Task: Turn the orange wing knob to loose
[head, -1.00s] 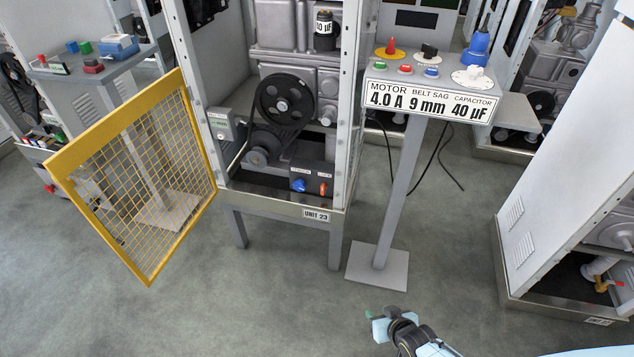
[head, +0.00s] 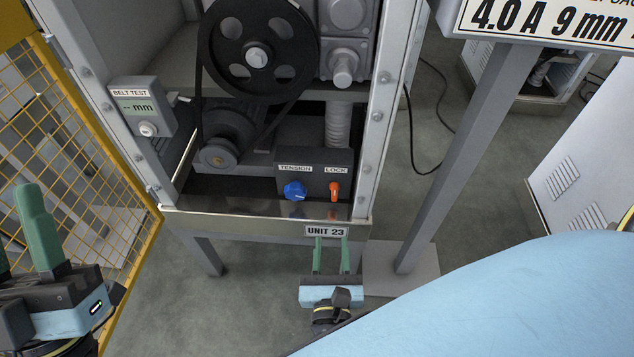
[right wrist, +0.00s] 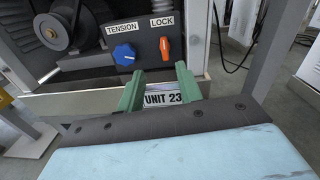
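The orange wing knob (head: 334,190) sits under the LOCK label on a dark box at the bottom of the UNIT 23 cabinet. Its wing stands about upright. It also shows in the right wrist view (right wrist: 164,48), beyond the fingers. My right gripper (head: 331,242) is open and empty, with its green fingers apart in front of the UNIT 23 plate, below the knob and not touching it. The right wrist view shows the same two fingertips (right wrist: 157,80). My left gripper (head: 38,215) is at the left edge, partly cut off; its finger gap is unclear.
A blue TENSION knob (head: 294,191) is left of the orange knob. A belt test box (head: 143,107) is on the left post. The yellow mesh door (head: 75,165) stands open at left. A sign post (head: 470,150) stands at right. The cabinet's front sill (head: 260,228) runs below the knobs.

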